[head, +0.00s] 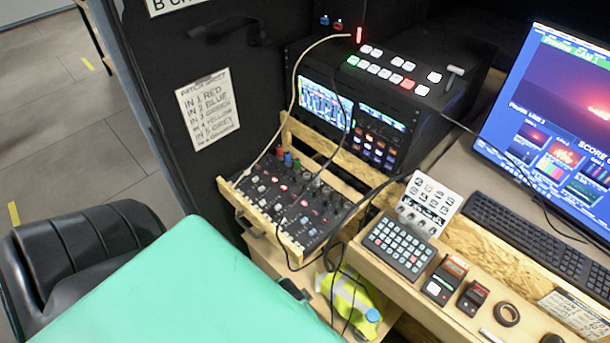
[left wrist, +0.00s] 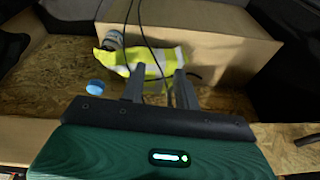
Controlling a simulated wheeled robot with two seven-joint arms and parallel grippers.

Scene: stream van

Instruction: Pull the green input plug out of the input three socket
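The mixer (head: 290,200) sits in a light wood drawer at the centre left of the head view, with lit buttons and knobs. A small green plug (head: 297,164) stands at its back edge, beside a blue plug (head: 288,159) and a red plug (head: 280,153). The socket under the green plug is too small to make out. My left gripper (left wrist: 158,88) shows in the left wrist view, its two fingers apart with nothing held between them. A hi-vis cloth lies beyond the fingers. My right gripper is not in view.
A patch sheet (head: 208,107) on the black wall lists IN 3 as green. A white cable (head: 296,85) and dark cables hang over the mixer. A video switcher (head: 390,75) stands behind. The hi-vis vest (head: 350,300) lies below. A black seat (head: 80,250) is at left.

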